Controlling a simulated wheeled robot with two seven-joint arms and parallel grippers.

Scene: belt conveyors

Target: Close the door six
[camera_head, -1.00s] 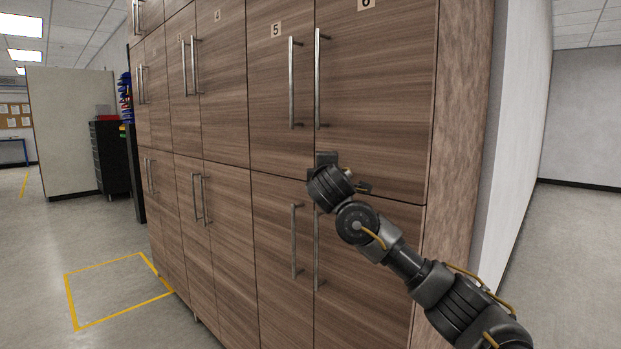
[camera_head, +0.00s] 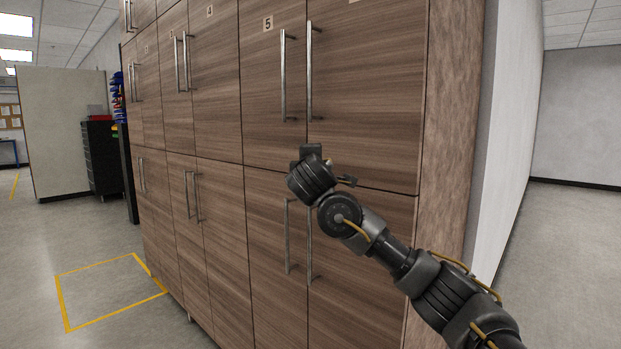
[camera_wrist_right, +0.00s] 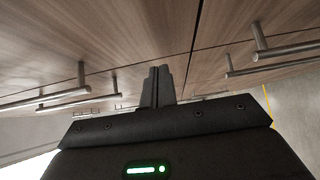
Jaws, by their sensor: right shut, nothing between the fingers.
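Door six (camera_head: 372,95) is the brown wood-grain upper door at the right end of the cabinet in the head view. Its number label is cut off at the top edge. It looks flush with its neighbours, with no clear gap. Its long vertical metal handle (camera_head: 309,72) is on its left side. My right gripper (camera_head: 311,152) is in front of the door's lower left corner, below the handle; contact cannot be told. In the right wrist view its fingers (camera_wrist_right: 157,82) are shut and empty, pointing at the door seams. My left gripper is not in view.
Door five (camera_head: 262,85) is just left of door six and looks closed. Lower doors with handles (camera_head: 287,237) are below. A white wall (camera_head: 508,150) stands right of the cabinet. Open floor (camera_head: 95,230) with yellow tape is at the left.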

